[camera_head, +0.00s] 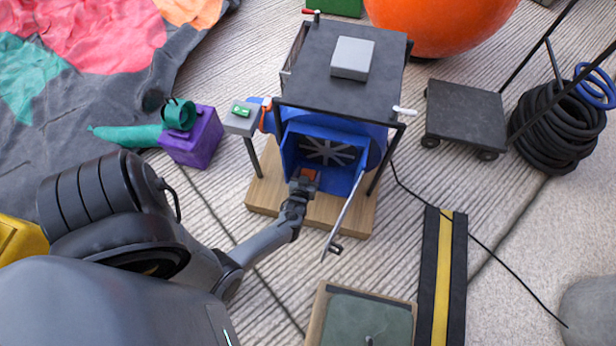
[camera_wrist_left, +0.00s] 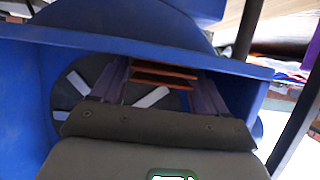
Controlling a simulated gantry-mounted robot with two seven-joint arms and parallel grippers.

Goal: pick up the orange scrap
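The orange scrap (camera_head: 310,175) is at the open front of the blue blower housing (camera_head: 364,149), before the grey-slatted fan. My left gripper (camera_head: 303,184) reaches to it from the lower left. In the left wrist view the scrap (camera_wrist_left: 165,76) shows as stacked orange-brown edges between the two fingers (camera_wrist_left: 160,85). The fingers stand apart, one on each side of it, with their inner faces at or very near its ends. Whether they press on it cannot be told. The scrap's underside is hidden. My right gripper is not in view.
A blue flap and a rod (camera_head: 345,215) stand at the housing's right front. The blower sits on a wooden base (camera_head: 262,195) under a black-topped frame (camera_head: 310,80). A purple block (camera_head: 192,143) is left. A green-topped board (camera_head: 365,318) lies in front.

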